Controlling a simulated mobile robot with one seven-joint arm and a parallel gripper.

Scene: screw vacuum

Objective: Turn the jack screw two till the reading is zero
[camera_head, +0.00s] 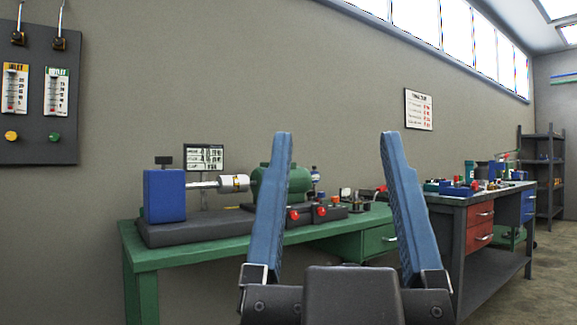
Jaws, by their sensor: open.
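My gripper (336,136) is in the foreground, with its two blue fingers pointing up, wide apart and empty. Behind it, a machine on the green bench (150,258) has a blue block (165,196), a shaft with a pale cylinder (235,183) and a green tank (300,180). My left finger hides part of the tank. Two red knobs (320,210) show at the machine's right. A small panel (203,158) stands behind the machine; its text is too small to read. I cannot tell which part is jack screw two or what its reading is.
A grey wall panel (38,145) with two gauges is at the left. A grey workbench (455,208) with red and blue drawers and several tools stands at the right, before a dark shelf (543,135). Floor (540,285) is clear at the lower right.

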